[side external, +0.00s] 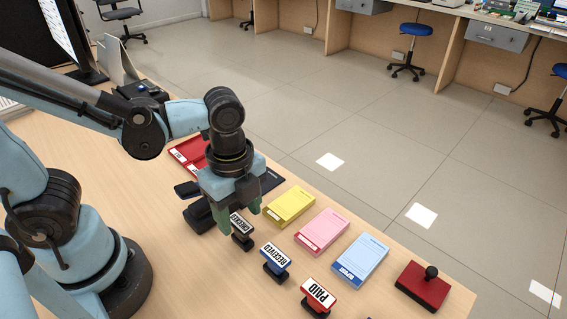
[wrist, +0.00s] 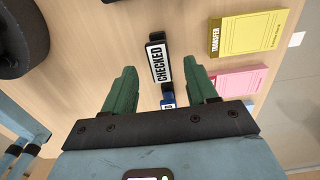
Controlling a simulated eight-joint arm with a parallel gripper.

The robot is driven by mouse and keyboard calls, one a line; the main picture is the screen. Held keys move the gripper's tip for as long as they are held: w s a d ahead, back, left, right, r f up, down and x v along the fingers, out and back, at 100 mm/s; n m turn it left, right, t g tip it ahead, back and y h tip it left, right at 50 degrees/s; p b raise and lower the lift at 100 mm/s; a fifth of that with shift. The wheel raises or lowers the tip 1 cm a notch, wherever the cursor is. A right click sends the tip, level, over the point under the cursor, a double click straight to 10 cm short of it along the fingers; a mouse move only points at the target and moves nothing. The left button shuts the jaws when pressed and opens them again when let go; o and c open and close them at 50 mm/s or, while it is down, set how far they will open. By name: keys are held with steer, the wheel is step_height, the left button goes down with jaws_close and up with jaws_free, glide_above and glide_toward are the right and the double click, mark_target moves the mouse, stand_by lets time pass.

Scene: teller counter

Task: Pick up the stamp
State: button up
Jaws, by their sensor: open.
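Several stamps stand in a row on the wooden counter. My gripper (side external: 238,215) points down above the counter. In the wrist view my gripper's green fingers (wrist: 162,82) are spread apart, with the black stamp showing between and beyond their tips. Nothing is held. A blue "RECEIVED" stamp (side external: 275,261) and a red "PAID" stamp (side external: 318,297) stand further toward the front.
Yellow (side external: 289,206), pink (side external: 322,232) and blue (side external: 360,260) form pads lie right of the stamps. A red ink pad with a black knob (side external: 424,287) sits near the counter's right edge. A red folder-like case (side external: 188,151) lies behind my gripper.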

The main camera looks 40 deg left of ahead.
mark_target(240, 222)
steer(key=shift+a+f, duration=0.1)
steer(key=shift+f, duration=2.65)
steer(key=c, duration=1.1)
steer(key=shift+o, duration=0.2)
steer(key=shift+r, duration=0.15)
steer(key=shift+r, duration=0.7)
step_height(240, 222, up, 2)
steer(key=shift+r, duration=0.1)
steer(key=s+d+r, duration=0.7)
steer(key=s, duration=0.2)
